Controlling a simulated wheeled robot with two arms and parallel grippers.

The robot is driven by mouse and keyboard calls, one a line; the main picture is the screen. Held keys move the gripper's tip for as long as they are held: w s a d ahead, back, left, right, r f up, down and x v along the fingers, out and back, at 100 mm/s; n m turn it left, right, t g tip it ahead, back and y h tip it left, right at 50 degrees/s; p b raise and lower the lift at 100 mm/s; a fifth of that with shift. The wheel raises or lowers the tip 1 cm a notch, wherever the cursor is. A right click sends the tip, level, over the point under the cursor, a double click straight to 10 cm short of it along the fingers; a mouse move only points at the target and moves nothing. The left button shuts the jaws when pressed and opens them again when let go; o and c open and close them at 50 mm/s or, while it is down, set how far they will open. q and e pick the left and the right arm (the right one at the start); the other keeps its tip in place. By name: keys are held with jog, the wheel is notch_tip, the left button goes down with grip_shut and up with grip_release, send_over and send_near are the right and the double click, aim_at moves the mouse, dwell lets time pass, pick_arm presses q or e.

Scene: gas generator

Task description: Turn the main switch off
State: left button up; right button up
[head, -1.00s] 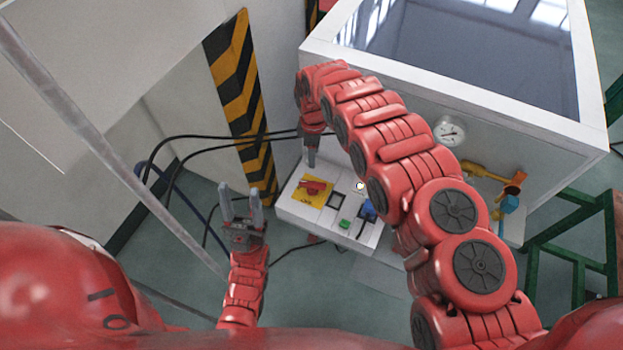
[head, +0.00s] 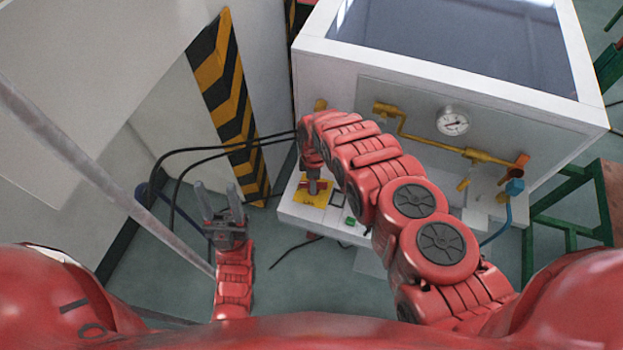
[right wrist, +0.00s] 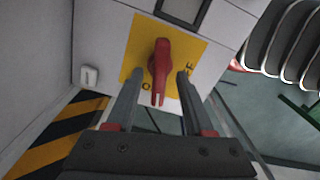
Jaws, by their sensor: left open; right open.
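The main switch is a red rotary handle (right wrist: 160,70) on a yellow plate (right wrist: 196,58), which carries partly hidden lettering. In the right wrist view the handle points down toward the camera. My right gripper (right wrist: 155,88) is open, with one finger on each side of the handle's end; I cannot tell whether they touch it. In the head view the right gripper (head: 313,186) is over the yellow plate (head: 305,199) and hides most of the switch. My left gripper (head: 219,197) is open and empty, left of the control box (head: 330,218).
A white cabinet with a gauge (head: 452,121) and yellow pipes (head: 412,139) stands behind the control box. A green button (head: 350,221) sits right of the switch. Black cables (head: 225,149) run at the left, near a striped post (head: 222,90). A green frame (head: 565,205) is at right.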

grip_shut()
dwell(1.4)
